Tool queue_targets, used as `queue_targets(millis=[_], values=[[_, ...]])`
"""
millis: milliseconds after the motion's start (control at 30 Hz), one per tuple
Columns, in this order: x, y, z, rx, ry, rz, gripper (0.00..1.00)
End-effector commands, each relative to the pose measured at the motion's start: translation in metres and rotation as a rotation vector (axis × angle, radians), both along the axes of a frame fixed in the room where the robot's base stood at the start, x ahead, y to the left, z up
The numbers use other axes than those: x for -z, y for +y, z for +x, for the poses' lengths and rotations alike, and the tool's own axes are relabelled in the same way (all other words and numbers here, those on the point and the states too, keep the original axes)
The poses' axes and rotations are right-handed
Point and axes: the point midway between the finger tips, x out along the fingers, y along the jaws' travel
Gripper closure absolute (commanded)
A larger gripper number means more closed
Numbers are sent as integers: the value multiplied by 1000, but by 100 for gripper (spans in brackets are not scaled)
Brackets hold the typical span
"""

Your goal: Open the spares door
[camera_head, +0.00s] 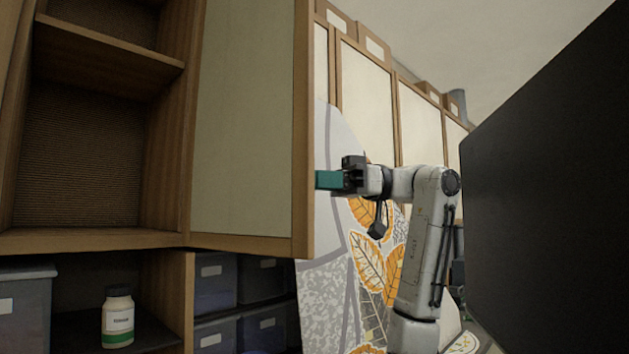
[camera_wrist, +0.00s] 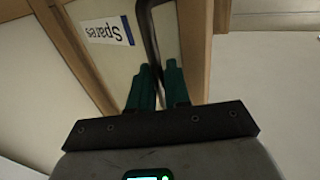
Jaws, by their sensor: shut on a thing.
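The spares door (camera_head: 243,120) is a pale panel in a wooden frame. It stands swung open, and the shelves to its left are exposed in the head view. In the wrist view its "Spares" label (camera_wrist: 107,32) shows upside down, beside a dark curved bar handle (camera_wrist: 149,35). My gripper (camera_head: 320,180) is at the far right edge of the door, on its outer side. Its green fingers (camera_wrist: 158,72) are shut on the handle in the wrist view. In the head view the handle and the fingertips are hidden behind the door's edge.
The upper shelves (camera_head: 108,51) look empty. Below are a bottle with a green base (camera_head: 118,317) and several grey bins (camera_head: 215,282). A large dark panel (camera_head: 550,190) stands close on the right.

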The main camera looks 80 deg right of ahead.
Motion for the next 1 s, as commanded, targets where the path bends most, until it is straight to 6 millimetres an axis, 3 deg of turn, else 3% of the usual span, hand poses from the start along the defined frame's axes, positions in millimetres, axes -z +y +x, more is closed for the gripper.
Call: queue_targets(millis=[33,67,233,567,1000], values=[[-4,1,3,-1,-3,4,100],[-4,1,3,-1,-2,4,82],[-3,1,3,-1,-2,3,67],[-1,-3,-4,1,-2,2,67],[-1,-46,-68,1,-3,2,67]])
